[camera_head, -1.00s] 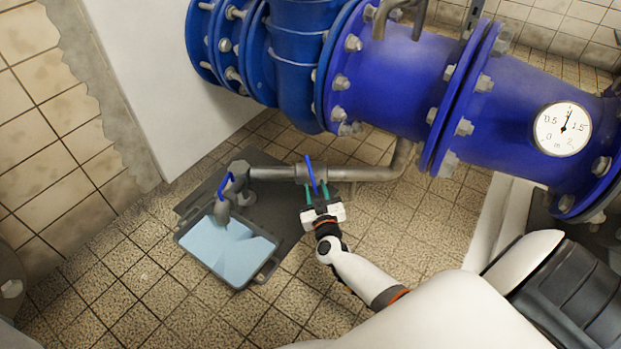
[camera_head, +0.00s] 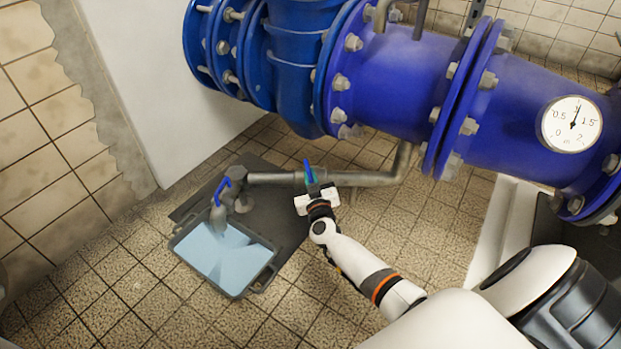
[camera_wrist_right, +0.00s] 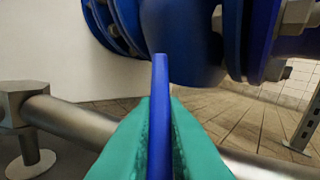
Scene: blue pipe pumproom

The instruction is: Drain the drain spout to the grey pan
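The drain spout (camera_head: 218,217) is a grey metal elbow at the left end of a thin drain pipe (camera_head: 272,179), with its mouth over the grey pan (camera_head: 238,294). The pan lies on the floor and shows a light blue, water-like surface. A small blue handle (camera_head: 222,188) sits at the spout. A blue valve lever (camera_head: 307,168) stands on the drain pipe further right. My right gripper (camera_head: 313,184) is at this lever; in the wrist view its teal fingers (camera_wrist_right: 160,135) press on both sides of the lever (camera_wrist_right: 160,100). My left gripper is out of view.
The large blue flanged pipe (camera_head: 390,80) runs above and behind the drain pipe, with a round gauge (camera_head: 571,124) on its right. A dark mat (camera_head: 285,222) lies under the pan and drain pipe. The tiled floor (camera_head: 140,280) in front is clear.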

